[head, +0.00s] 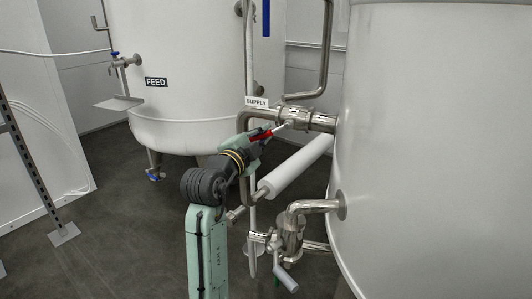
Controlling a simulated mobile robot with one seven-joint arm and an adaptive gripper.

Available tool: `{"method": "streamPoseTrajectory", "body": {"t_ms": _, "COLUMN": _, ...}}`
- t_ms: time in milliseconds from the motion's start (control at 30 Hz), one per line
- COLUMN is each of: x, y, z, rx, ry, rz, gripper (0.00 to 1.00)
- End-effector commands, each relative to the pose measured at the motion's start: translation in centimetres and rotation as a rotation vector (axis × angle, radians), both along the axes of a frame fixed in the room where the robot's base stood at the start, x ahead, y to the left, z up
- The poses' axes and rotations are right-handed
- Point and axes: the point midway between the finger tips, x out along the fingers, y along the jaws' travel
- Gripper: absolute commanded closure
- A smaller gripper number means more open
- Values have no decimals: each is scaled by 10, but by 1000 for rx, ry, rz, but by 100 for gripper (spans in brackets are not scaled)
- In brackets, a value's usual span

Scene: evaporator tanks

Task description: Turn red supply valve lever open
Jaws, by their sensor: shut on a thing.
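The red supply valve lever (262,134) shows as a short red strip beside my gripper, with a metal stem running up right to the steel supply valve (297,117). The white SUPPLY label (257,102) sits just above the pipe. My gripper (258,138) reaches up and right from the dark wrist and is shut on the red lever. The fingers and wrist hide part of the lever, and the exact finger contact is too small to see.
A large white tank (435,130) fills the right side. The FEED tank (190,70) stands behind on the left. A white cylinder (297,167) and lower steel pipes (290,230) lie close to my arm's right.

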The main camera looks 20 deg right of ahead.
Motion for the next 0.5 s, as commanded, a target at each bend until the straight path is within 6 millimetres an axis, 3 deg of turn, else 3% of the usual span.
{"method": "streamPoseTrajectory", "body": {"t_ms": 500, "x": 6, "y": 7, "z": 27, "rx": 294, "ry": -267, "rz": 3, "gripper": 100}}
